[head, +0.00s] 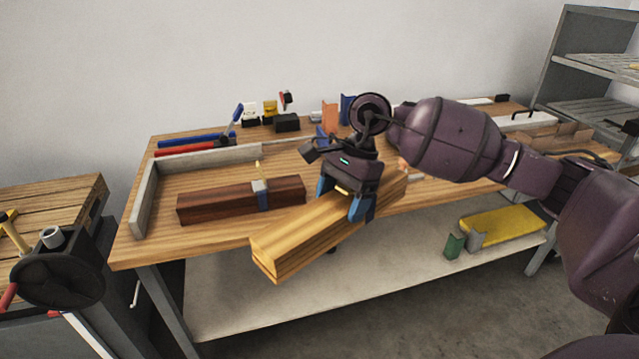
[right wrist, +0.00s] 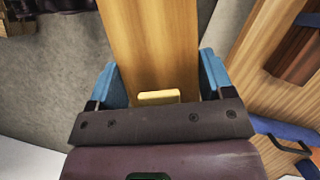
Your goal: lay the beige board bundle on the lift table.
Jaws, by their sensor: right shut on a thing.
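The beige board bundle (head: 305,238) is long and light wooden, held slantwise at the front edge of the wooden bench, its near end jutting out over the lower shelf. My right gripper (head: 345,200) is shut on it from above, with blue fingers on both sides. In the right wrist view the bundle (right wrist: 152,45) runs between the two fingers (right wrist: 160,78). The wood-topped bench (head: 190,235) is in the middle; a smaller wood-topped table (head: 60,195) stands at the left. I cannot tell which is the lift table. My left gripper is not in view.
A dark brown strapped board bundle (head: 222,202) lies on the bench inside a grey corner fence (head: 147,200). Tools and small blocks stand along the back. The lower shelf (head: 270,295) holds a yellow slab (head: 502,225).

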